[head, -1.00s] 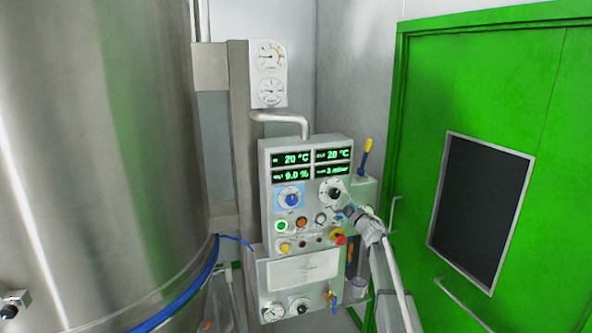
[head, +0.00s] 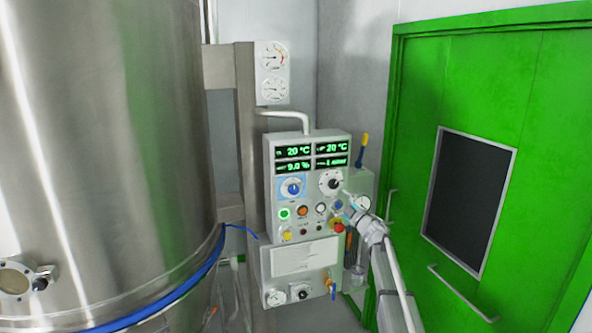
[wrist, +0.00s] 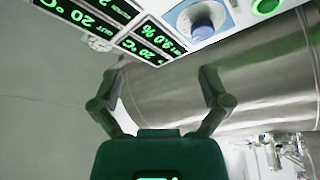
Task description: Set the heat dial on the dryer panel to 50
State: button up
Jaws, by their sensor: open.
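The dryer panel (head: 305,222) is a pale upright box with green displays, lamps and two large dials. The left dial (head: 292,187) has a blue knob on a blue plate. The right dial (head: 331,182) has a dark knob on a white round plate. Their labels are too small to read, so I cannot tell which is heat. My gripper (head: 347,205) is in front of the panel, below and right of the right dial. In the wrist view my gripper (wrist: 158,88) is open and empty, apart from the blue knob (wrist: 202,28) at upper right.
A large steel vessel (head: 110,150) stands at left, with a blue band round it. A green door (head: 410,150) with a dark window is at right. Two gauges (head: 273,72) hang above the panel. A yellow-and-blue handle (head: 363,148) rises beside the panel.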

jog(key=s+d+f+m+g+h+b, duration=0.1)
jog(key=s+d+f+m+g+h, duration=0.3)
jog(key=s+f+m+h, duration=0.45)
jog(key=s+d+f+m+g+h+b, duration=0.1)
jog(key=s+d+f+m+g+h, duration=0.1)
jog(key=s+d+f+m+h, duration=0.65)
jog(key=s+a+f+g+y, duration=0.1)
jog(key=s+a+f+g, duration=0.2)
jog(key=s, duration=0.6)
jog(key=s+a+f+g+y, duration=0.2)
jog(key=s+a+f+g, duration=0.1)
jog(key=s, duration=0.7)
jog(key=s+a+f+g+y+b, duration=0.1)
jog(key=s+a+f+g, duration=0.2)
jog(key=s, duration=0.6)
jog(key=shift+s+a+m+g+y, duration=0.3)
jog(key=shift+a+m+g+y, duration=0.1)
jog(key=shift+a+g, duration=0.6)
